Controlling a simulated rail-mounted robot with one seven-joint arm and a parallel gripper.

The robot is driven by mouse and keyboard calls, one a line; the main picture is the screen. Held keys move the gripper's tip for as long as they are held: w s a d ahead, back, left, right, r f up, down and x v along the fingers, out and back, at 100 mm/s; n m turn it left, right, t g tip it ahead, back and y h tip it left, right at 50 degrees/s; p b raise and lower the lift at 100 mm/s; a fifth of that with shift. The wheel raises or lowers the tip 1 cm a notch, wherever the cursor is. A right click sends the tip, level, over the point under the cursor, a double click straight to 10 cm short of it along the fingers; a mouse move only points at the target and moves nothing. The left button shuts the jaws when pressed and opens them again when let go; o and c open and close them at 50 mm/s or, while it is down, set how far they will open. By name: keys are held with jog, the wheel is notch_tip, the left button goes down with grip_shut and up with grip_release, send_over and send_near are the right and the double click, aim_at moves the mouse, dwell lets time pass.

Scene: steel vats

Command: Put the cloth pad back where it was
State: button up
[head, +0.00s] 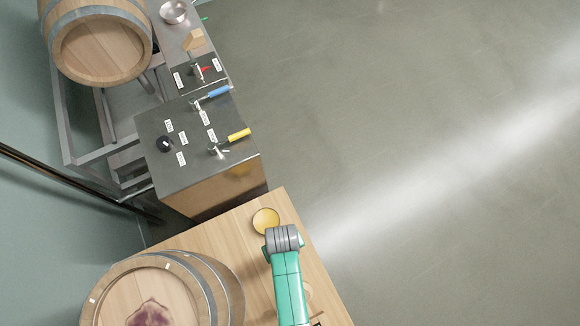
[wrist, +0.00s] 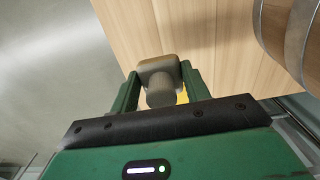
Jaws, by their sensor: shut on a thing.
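In the wrist view my gripper (wrist: 158,72) is shut on a tan, rounded block with a stubby round grey-beige part, which I take to be the cloth pad (wrist: 160,90). The pad sits between the two green fingers, in front of the wooden table top (wrist: 180,25). I cannot tell how far it is above the table. In the head view my green arm reaches over the table; the fingers and pad are hidden there.
A barrel with a purple stain (head: 150,312) lies at the table's left; its side shows in the wrist view (wrist: 285,35). A steel cabinet (head: 185,172) with blue (head: 217,91) and yellow (head: 239,135) handles stands behind. Another barrel (head: 100,50) rests on a frame. Open floor lies right.

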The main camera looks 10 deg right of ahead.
notch_tip(320, 180, down, 10)
jog(key=b, duration=0.3)
jog(key=shift+f, duration=0.15)
jog(key=shift+f+b, duration=0.1)
jog(key=shift+b, duration=0.25)
jog(key=o, duration=0.9)
jog(key=shift+o, duration=0.2)
notch_tip(320, 180, up, 12)
jog(key=p, duration=0.4)
